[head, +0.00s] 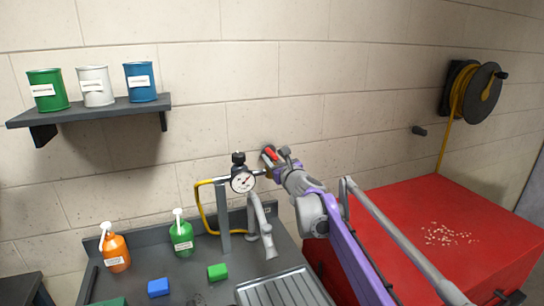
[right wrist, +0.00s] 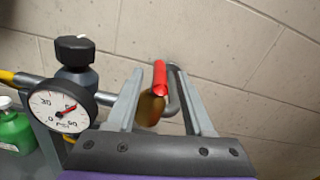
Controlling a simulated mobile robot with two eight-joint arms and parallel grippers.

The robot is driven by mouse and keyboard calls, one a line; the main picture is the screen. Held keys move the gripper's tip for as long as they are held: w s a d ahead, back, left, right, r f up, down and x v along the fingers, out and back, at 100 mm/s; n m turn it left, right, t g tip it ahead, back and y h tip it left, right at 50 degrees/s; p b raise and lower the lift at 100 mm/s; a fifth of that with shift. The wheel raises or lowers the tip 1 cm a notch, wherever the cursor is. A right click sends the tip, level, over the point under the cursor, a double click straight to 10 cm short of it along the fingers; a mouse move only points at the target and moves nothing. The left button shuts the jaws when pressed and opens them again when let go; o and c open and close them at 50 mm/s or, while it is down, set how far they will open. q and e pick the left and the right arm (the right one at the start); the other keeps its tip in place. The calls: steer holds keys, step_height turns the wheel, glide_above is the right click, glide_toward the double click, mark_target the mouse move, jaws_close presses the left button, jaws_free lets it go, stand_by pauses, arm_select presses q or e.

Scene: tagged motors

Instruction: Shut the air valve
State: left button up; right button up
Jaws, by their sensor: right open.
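The air valve has a red lever handle (head: 269,153) and a brass body (right wrist: 151,108), on a thin pipe in front of the block wall. My right gripper (head: 277,161) is at the valve in the head view, its jaws open. In the right wrist view the red lever (right wrist: 159,78) lies between the two grey fingers of the gripper (right wrist: 160,100), with gaps on both sides. The lever slants up and away from the brass body. A round pressure gauge (head: 243,181) sits left of the valve; it also shows in the right wrist view (right wrist: 62,110). My left gripper is out of view.
A black knob (right wrist: 75,50) stands above the gauge, close to the left finger. Orange (head: 116,251) and green (head: 181,236) bottles stand left on the bench. A red cabinet (head: 440,245) is at right.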

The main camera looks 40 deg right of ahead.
steer(key=v, duration=0.9)
steer(key=shift+b, duration=0.3)
steer(key=shift+w, duration=0.1)
